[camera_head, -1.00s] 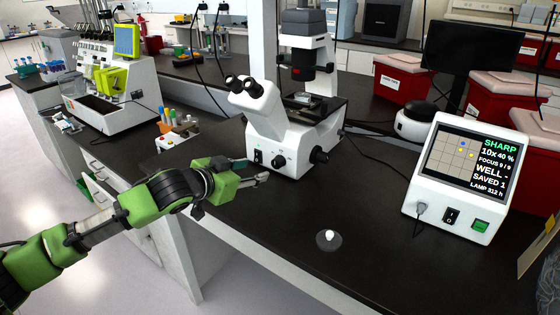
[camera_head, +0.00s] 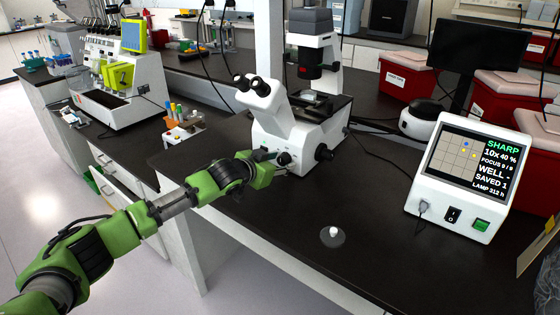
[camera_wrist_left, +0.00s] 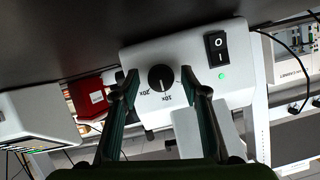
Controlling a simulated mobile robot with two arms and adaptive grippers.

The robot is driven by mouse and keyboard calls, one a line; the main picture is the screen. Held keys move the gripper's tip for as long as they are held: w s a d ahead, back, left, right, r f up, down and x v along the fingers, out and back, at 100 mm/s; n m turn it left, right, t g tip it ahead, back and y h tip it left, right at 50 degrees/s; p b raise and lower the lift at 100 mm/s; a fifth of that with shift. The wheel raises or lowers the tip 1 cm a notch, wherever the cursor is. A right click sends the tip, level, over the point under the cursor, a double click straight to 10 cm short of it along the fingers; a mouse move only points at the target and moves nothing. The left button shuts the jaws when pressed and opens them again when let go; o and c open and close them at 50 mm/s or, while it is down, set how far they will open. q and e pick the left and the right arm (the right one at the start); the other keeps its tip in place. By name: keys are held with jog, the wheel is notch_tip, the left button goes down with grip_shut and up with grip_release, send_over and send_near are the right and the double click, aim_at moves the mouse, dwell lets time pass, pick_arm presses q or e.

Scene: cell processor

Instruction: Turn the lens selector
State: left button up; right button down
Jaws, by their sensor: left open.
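The lens selector is a round black knob (camera_wrist_left: 161,78) on the microscope's white front panel, with "10x" and "20x" printed by it. In the head view the white microscope (camera_head: 270,112) stands on the dark bench. My left gripper (camera_head: 274,158) is at the microscope's front panel. In the left wrist view the open fingers (camera_wrist_left: 165,84) lie to either side of the knob, with gaps on both sides. Whether the tips reach its depth is unclear. The head view barely shows the knob beside the gripper. My right gripper is not in view.
A rocker switch (camera_wrist_left: 217,49) and green light (camera_wrist_left: 222,76) sit beside the knob. A control box (camera_head: 468,175) at the right reads SHARP, 10x 40 %, SAVED 1. A small white-topped black disc (camera_head: 332,236) lies on otherwise clear bench in front.

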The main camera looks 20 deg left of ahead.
pick_arm(q)
jog(key=shift+w, duration=0.1)
jog(key=shift+c, duration=0.3)
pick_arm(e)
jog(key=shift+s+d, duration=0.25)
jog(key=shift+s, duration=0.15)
pick_arm(q)
jog(key=c, duration=1)
jog(key=shift+c, duration=0.2)
